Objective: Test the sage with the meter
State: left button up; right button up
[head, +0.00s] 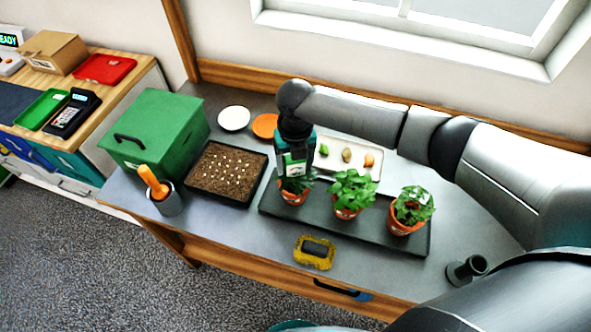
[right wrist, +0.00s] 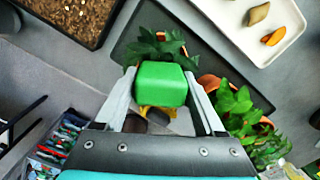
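My right gripper (head: 294,160) is shut on a green-topped block (right wrist: 160,84), which seems to be the meter; its lower part and any probe are hidden. It is over the left potted plant (head: 294,197), and in the right wrist view that plant's leaves (right wrist: 150,50) show just beyond the block. I cannot tell whether the meter touches the soil. A middle plant (head: 352,190) and a right plant (head: 412,205) stand in terracotta pots in the same dark tray (head: 385,241). The pot labels are unreadable, so I cannot tell which is sage. My left gripper is out of view.
A seed tray (head: 226,172), a green box (head: 155,133) and a grey cup with an orange handle (head: 168,203) stand left. A white tray (head: 372,172) lies behind the plants. A yellow item with a dark centre (head: 314,252) lies in front. A dark holder (head: 466,270) stands right.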

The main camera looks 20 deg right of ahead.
jog(key=o, duration=0.4)
jog(key=r, duration=1.5)
jog(key=shift+s+r, duration=0.1)
jog(key=shift+s, duration=0.25)
